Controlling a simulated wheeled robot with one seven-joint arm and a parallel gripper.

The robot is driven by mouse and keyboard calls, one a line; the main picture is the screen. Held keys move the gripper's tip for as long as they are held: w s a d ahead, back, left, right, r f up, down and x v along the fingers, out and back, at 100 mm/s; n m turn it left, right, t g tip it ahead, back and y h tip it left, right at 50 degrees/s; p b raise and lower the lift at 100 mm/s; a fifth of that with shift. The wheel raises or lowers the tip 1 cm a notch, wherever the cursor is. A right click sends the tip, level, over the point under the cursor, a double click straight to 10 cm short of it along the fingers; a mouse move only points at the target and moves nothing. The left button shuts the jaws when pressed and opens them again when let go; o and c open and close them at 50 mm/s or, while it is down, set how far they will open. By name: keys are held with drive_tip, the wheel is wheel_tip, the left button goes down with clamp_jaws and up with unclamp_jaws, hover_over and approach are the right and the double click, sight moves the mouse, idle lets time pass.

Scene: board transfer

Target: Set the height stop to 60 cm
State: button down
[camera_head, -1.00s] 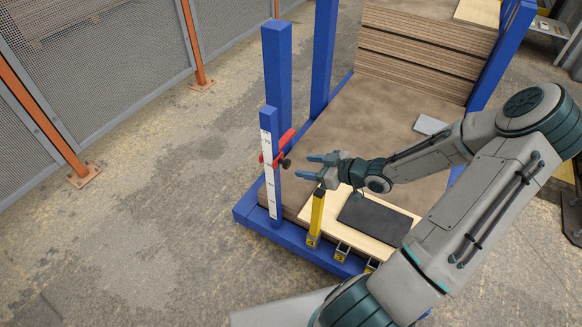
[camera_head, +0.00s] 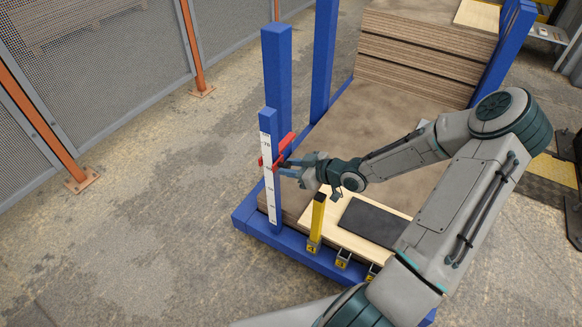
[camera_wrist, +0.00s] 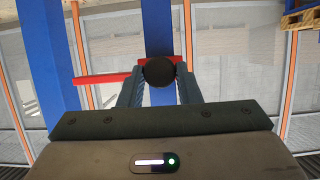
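The height stop is a red slider (camera_head: 287,143) on a blue post with a white scale (camera_head: 269,185). Its red pointer lies a little below the 70 mark; the smaller marks are too blurred to read. In the wrist view the stop's red bar (camera_wrist: 102,78) runs across the blue post, and its round black knob (camera_wrist: 159,71) faces me. My gripper (camera_head: 286,167) is at the stop. Its fingers are spread, one on each side of the knob, and I cannot tell whether they touch it. In the head view the gripper hides the knob.
A yellow post (camera_head: 317,218) stands near the front edge of the blue frame (camera_head: 297,243), close below my gripper. A dark sheet (camera_head: 372,222) lies on a pale board (camera_head: 334,227). Stacked boards (camera_head: 420,55) are at the back. Open floor lies left, before a mesh fence.

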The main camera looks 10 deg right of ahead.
wheel_tip(320, 180, down, 3)
drive_tip(key=shift+f+b, duration=0.2)
drive_tip(key=shift+b, duration=0.55)
drive_tip(key=shift+r, duration=0.1)
drive_tip(key=c, duration=1.1)
unclamp_jaws()
drive_tip(key=p+v, duration=0.4)
drive_tip(key=v, duration=0.8)
drive_tip(key=shift+d+r, duration=0.15)
drive_tip(key=shift+r, duration=0.1)
drive_tip(key=shift+s+d+r+p, duration=0.2)
drive_tip(key=shift+s+d+p, duration=0.15)
drive_tip(key=shift+s, duration=0.2)
